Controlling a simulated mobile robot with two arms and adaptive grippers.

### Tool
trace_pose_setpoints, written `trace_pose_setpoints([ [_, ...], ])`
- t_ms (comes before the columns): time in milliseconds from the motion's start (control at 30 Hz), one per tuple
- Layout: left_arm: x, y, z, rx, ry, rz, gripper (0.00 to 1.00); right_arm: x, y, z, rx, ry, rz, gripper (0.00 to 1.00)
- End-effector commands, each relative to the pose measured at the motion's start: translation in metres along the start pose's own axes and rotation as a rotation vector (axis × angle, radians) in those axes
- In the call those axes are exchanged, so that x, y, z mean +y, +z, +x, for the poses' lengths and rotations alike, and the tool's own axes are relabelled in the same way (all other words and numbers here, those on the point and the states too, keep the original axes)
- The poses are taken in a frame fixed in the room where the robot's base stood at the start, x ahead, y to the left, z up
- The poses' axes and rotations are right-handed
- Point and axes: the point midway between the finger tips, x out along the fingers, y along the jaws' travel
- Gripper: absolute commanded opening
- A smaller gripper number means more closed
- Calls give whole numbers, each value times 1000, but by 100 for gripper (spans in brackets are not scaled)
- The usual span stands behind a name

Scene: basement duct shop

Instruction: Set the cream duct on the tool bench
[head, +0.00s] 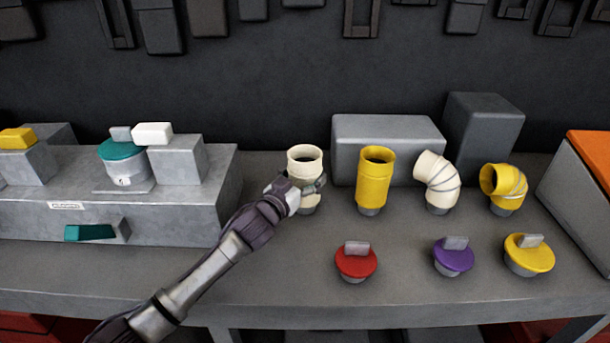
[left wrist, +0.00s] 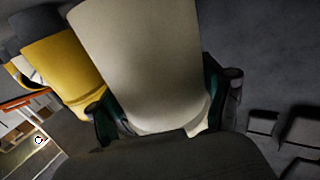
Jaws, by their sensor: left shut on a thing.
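A straight cream duct (head: 305,160) stands upright, open end up, near the middle of the grey bench (head: 290,265). My left gripper (head: 300,192) is shut on its lower part from the front left. A small grey base shows just under the duct; I cannot tell whether the duct is lifted off it. In the left wrist view the cream duct (left wrist: 145,60) fills the middle, between the fingers of the left gripper (left wrist: 165,118). A second cream duct, a bent elbow (head: 437,182), stands farther right. My right gripper is not in view.
A straight yellow duct (head: 375,175) stands close to the right. A yellow elbow (head: 503,187) is farther right. Red (head: 356,262), purple (head: 454,257) and yellow (head: 529,255) caps sit in front. Grey blocks (head: 388,148) stand behind. A stepped grey machine (head: 100,215) is left.

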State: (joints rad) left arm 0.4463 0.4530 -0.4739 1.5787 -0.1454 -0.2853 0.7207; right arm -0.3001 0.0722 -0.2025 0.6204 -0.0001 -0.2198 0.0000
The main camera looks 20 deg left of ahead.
Motion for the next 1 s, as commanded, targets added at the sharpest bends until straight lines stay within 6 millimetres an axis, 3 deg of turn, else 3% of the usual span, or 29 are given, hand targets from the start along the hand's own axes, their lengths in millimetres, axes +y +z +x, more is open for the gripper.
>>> trace_pose_setpoints([
  [333,0,3,0,3,1,0,35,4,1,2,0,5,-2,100],
  [367,0,3,0,1,0,1,82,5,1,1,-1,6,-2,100],
  [467,0,3,0,0,0,1,99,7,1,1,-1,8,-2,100],
  [867,0,-2,0,1,0,1,100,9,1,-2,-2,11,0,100],
  [1000,0,3,-18,-1,2,0,100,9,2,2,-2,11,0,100],
])
